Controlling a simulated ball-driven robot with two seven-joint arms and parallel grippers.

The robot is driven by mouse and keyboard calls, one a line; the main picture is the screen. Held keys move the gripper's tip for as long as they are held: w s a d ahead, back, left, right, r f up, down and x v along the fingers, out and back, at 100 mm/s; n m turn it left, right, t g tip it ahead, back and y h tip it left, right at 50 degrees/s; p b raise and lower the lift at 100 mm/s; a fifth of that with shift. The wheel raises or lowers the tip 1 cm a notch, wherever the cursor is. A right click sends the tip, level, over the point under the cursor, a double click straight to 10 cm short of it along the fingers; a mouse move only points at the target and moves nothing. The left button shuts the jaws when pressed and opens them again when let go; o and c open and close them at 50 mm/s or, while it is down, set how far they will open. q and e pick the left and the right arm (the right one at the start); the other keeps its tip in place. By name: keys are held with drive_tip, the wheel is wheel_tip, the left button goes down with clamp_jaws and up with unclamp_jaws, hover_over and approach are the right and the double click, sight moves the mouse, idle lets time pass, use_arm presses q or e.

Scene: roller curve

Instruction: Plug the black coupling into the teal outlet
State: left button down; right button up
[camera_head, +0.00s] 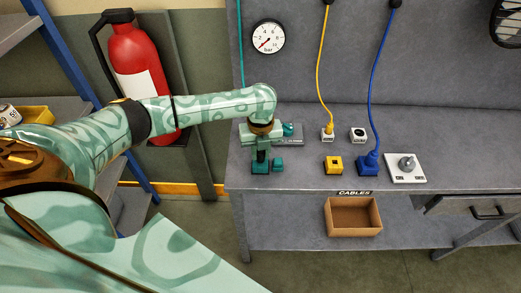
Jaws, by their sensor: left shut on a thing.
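My left gripper (261,147) points down over the left end of the bench and is shut on the black coupling (261,156). The coupling is small and dark, mostly covered by the fingers. Right beneath it is the teal outlet (260,168), a low block on the bench top near the front edge. The coupling's lower end meets or overlaps the outlet in the picture; I cannot tell whether it is inserted or just above. My right gripper is not in view.
A small teal block (279,163) stands just right of the outlet. Behind my gripper lies a grey plate (292,140). A cardboard box (353,217) sits below.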

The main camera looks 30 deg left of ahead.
use_arm(q)
drive_tip(key=c, duration=2.2)
unclamp_jaws()
drive_tip(key=shift+f, duration=0.2)
drive_tip(key=c, duration=1.1)
unclamp_jaws()
wheel_tip(320, 180, up, 16)
drive_tip(key=p, duration=0.4)
drive_tip(key=shift+r+p, duration=0.15)
drive_tip(key=shift+p, duration=0.2)
